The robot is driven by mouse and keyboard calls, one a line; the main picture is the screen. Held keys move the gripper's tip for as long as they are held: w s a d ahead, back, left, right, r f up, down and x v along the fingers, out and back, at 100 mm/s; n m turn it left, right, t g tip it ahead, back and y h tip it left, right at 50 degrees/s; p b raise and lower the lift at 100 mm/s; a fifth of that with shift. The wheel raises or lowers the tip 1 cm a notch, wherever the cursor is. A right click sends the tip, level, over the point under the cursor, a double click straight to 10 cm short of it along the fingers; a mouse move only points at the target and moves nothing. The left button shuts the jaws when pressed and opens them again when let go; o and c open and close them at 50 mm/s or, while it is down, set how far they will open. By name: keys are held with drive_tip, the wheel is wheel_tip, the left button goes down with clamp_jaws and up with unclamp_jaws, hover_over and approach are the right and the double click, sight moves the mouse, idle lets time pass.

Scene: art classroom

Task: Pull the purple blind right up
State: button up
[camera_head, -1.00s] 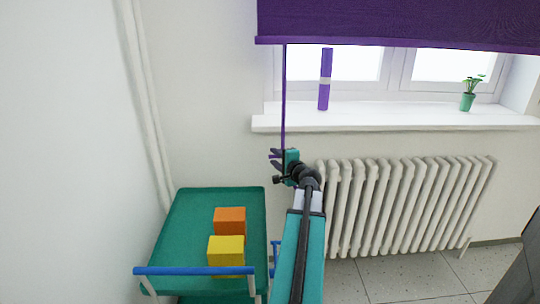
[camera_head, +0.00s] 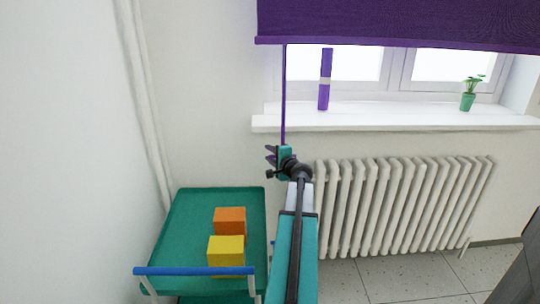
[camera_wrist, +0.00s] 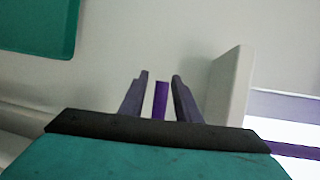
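The purple blind (camera_head: 400,25) hangs partly lowered across the window, its bottom bar above the sill. A thin purple cord (camera_head: 283,95) hangs straight down from near its left end to my gripper (camera_head: 271,156), and its lower end is hidden there. In the wrist view my gripper (camera_wrist: 160,98) is open. A purple piece (camera_wrist: 161,100), seemingly the cord or its pull, shows between the two grey fingers with a gap on each side. I cannot tell how deep between the fingers it lies.
The white sill (camera_head: 390,118) holds a purple cylinder (camera_head: 324,80) and a potted plant (camera_head: 468,95). A radiator (camera_head: 400,205) stands right of my arm. A green trolley (camera_head: 185,230) with orange (camera_head: 230,220) and yellow (camera_head: 226,250) cubes stands at left.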

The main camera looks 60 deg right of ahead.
clamp_jaws()
wheel_tip(320, 180, up, 5)
drive_tip(key=p, duration=0.2)
drive_tip(key=shift+f+p, duration=0.1)
drive_tip(key=shift+p, duration=0.2)
drive_tip(key=shift+o, duration=0.7)
unclamp_jaws()
drive_tip(key=shift+s+a, duration=0.1)
drive_tip(key=shift+s, duration=0.05)
